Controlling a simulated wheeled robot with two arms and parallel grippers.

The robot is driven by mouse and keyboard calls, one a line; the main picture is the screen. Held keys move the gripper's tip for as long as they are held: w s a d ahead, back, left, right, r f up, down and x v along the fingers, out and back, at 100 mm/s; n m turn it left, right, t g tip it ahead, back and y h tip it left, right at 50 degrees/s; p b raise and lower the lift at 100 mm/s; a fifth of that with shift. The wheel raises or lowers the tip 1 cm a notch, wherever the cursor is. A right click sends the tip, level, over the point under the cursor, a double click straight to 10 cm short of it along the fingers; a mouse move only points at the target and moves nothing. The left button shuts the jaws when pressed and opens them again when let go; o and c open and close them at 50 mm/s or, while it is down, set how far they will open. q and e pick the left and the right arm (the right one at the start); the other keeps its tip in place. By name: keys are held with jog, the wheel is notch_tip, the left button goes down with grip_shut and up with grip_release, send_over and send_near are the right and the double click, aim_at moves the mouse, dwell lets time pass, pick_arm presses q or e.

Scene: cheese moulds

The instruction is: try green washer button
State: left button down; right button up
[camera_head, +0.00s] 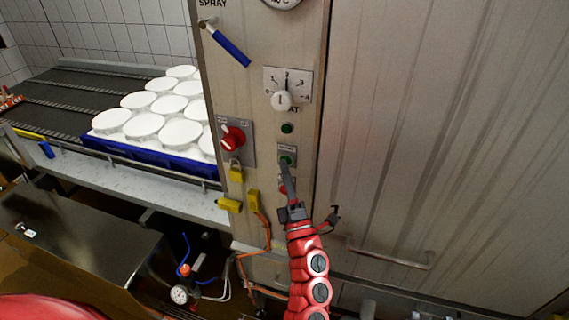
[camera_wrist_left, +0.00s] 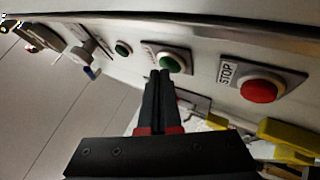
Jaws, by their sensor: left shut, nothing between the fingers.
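The green button (camera_head: 288,160) sits on a small grey plate on the upright metal panel. My left gripper (camera_head: 285,166) is shut and empty, with its fingertips right at the button's lower edge. In the left wrist view the green button (camera_wrist_left: 174,62) shows just past the closed fingertips (camera_wrist_left: 160,74). I cannot tell whether the tips touch it. Its label is too small to read. My right gripper is not in view.
A red STOP button (camera_wrist_left: 259,90) sits beside the green one. A green lamp (camera_head: 287,128) and a white dial knob (camera_head: 281,100) are above. A red rotary switch (camera_head: 233,138) with a yellow padlock (camera_head: 236,172) is to the left. White moulds (camera_head: 143,125) stand on the conveyor.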

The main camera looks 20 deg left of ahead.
pick_arm(q)
jog(key=shift+s, duration=0.9)
jog(key=shift+s, duration=0.1)
jog(key=s+b, duration=0.1)
jog(key=s, duration=0.3)
jog(key=shift+s, duration=0.4)
jog(key=shift+a, duration=0.1)
dwell(0.4)
